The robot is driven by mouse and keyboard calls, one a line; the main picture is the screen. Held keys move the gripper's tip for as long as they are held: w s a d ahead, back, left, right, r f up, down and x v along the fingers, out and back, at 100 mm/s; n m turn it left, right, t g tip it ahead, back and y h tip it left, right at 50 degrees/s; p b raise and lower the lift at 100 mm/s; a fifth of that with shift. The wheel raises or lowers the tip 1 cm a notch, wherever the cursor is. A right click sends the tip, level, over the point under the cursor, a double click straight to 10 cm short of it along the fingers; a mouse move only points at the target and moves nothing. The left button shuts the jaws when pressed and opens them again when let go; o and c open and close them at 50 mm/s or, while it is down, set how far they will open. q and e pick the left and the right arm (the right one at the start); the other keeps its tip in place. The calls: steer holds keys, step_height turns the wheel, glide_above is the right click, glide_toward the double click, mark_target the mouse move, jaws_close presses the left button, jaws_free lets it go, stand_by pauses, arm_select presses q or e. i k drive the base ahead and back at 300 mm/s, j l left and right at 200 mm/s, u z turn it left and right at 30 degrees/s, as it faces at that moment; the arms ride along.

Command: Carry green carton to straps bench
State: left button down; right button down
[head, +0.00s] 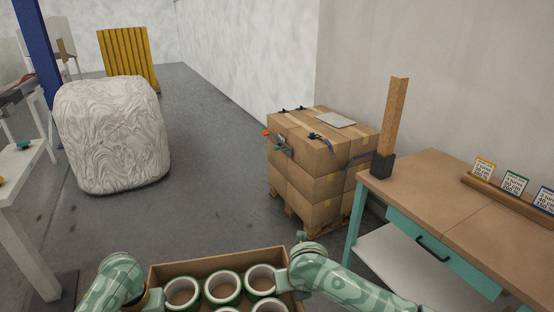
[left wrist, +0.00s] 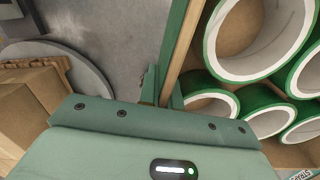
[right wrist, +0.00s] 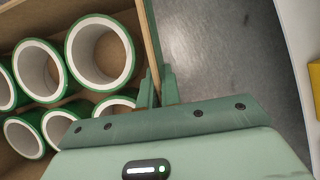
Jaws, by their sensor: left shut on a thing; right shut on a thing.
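The green carton (head: 215,259) is an open brown box holding several green-and-white tape rolls (head: 222,287), at the bottom of the head view. My left gripper (head: 153,296) is shut on its left wall; in the left wrist view the fingers (left wrist: 168,88) straddle the wall. My right gripper (head: 287,279) is shut on its right wall, and the fingers (right wrist: 158,88) show there in the right wrist view. The carton's near side is cut off by the frame. A wood-topped bench (head: 436,196) with a teal drawer stands at the right; I cannot tell whether it is the straps bench.
Strapped brown boxes (head: 305,175) stand on a pallet ahead right, with a tool on them. A marbled white bale (head: 112,135) stands ahead left, a yellow rack (head: 129,55) behind. A white table (head: 20,162) is at left. Grey floor between bale and boxes is clear.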

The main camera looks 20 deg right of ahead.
mark_target(483, 223)
steer(key=i+z, duration=0.15)
steer(key=i, duration=0.45)
steer(key=i+j+z, duration=0.15)
steer(key=i, duration=0.4)
steer(key=z, duration=1.5)
steer(key=j, duration=0.1)
